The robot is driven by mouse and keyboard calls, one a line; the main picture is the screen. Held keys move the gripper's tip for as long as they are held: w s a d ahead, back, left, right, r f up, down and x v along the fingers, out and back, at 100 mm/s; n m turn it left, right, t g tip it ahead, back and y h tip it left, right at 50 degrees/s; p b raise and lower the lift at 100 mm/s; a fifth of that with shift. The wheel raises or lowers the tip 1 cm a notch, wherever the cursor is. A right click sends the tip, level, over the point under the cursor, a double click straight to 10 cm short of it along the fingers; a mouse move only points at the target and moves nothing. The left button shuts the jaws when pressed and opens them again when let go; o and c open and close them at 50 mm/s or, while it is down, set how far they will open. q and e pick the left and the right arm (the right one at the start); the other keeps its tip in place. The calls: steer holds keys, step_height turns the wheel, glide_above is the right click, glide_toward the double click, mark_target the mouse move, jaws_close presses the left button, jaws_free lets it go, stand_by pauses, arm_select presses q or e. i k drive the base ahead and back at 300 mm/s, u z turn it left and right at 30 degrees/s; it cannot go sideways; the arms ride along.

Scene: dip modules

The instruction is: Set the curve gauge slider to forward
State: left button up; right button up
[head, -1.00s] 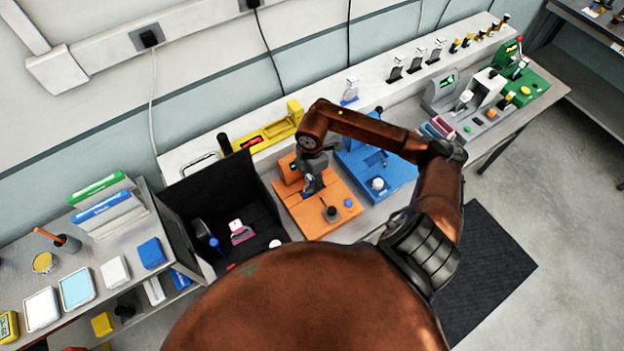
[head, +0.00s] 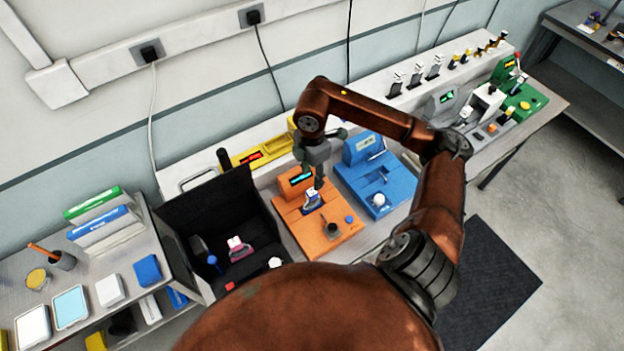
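An orange device (head: 345,222) sits on the bench with a lit cyan screen (head: 300,178) on its raised back. A small blue-and-white module (head: 312,199) stands on its base, with a dark round knob (head: 331,228) and a blue button (head: 349,219) nearer the front. My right gripper (head: 319,184) points down just above and behind the module; contact and finger opening are unclear. A blue device (head: 402,184) with a grooved top, a screen and a white knob stands to the right. No readable label shows which device is the curve gauge, and its slider is too small to identify.
A black open bin (head: 187,220) with loose pieces stands left of the orange device. A yellow device (head: 268,142) lies behind. Grey (head: 438,105) and green (head: 533,100) devices stand right. Several black-and-white modules (head: 416,76) line the back ledge. My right arm passes over the blue device.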

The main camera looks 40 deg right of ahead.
mark_target(332, 231)
steer(key=z, duration=1.35)
